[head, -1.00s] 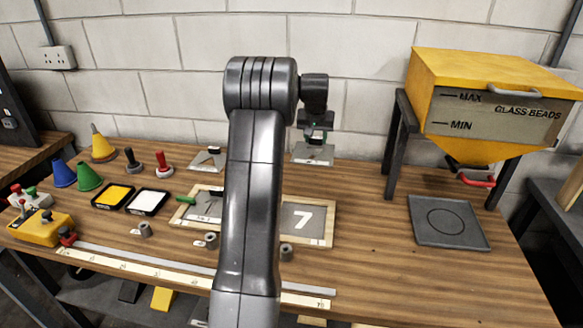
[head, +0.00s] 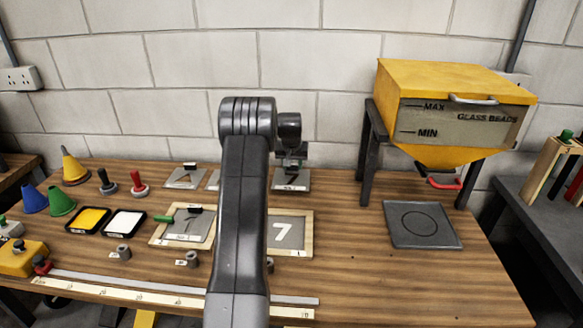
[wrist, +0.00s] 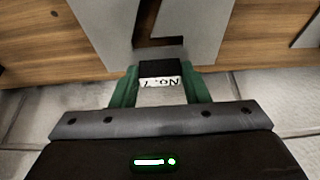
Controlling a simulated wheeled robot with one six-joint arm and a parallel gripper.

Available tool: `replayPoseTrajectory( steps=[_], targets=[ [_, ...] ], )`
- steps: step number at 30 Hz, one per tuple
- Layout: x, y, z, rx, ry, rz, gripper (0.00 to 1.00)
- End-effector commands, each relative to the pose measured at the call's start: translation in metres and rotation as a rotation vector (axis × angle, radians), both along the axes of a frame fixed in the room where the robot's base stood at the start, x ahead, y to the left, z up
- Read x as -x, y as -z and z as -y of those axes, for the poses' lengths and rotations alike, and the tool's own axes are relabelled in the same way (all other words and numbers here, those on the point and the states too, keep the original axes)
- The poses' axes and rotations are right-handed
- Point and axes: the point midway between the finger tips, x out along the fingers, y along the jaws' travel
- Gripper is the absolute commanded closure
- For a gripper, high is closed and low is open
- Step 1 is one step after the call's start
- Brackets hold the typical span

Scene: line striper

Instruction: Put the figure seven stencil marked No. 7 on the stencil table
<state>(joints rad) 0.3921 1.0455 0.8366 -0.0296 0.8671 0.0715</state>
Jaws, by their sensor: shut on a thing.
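The No. 7 stencil (head: 291,184) is a grey plate with a dark handle block. In the wrist view its plate (wrist: 205,25) shows part of a cut-out figure, and its block (wrist: 160,70) has a label reading No. 7, upside down. My gripper (wrist: 160,86) is shut on that block with its green fingers at both sides. The stencil is at the back of the bench; I cannot tell whether it touches the wood. A wood-framed grey panel with a white 7 (head: 284,234) is nearer, partly behind my arm. I cannot tell which surface is the stencil table.
Other stencil plates (head: 184,178) lie at the back left. A second framed panel (head: 190,228) lies left of my arm. A yellow glass beads hopper (head: 455,85) on dark legs stands at right, with a dark circle-marked slab (head: 422,225) before it. Bench between is clear.

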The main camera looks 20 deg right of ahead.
Motion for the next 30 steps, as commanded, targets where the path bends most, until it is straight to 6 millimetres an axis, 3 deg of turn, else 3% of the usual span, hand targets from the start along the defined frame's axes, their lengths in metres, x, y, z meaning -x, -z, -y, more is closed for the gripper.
replayPoseTrajectory(
  steps=[4, 14, 15, 18, 30],
  targets=[
    [0.0, 0.016, 0.0, 0.0, 0.0, -0.001, 0.83],
    [0.0, 0.021, 0.0, 0.0, 0.0, 0.0, 0.83],
    [0.0, 0.02, 0.0, 0.0, 0.0, 0.0, 0.53],
    [0.0, 0.02, 0.0, 0.0, 0.0, 0.0, 0.37],
    [0.001, 0.012, -0.001, 0.001, 0.0, 0.002, 0.37]
  ],
)
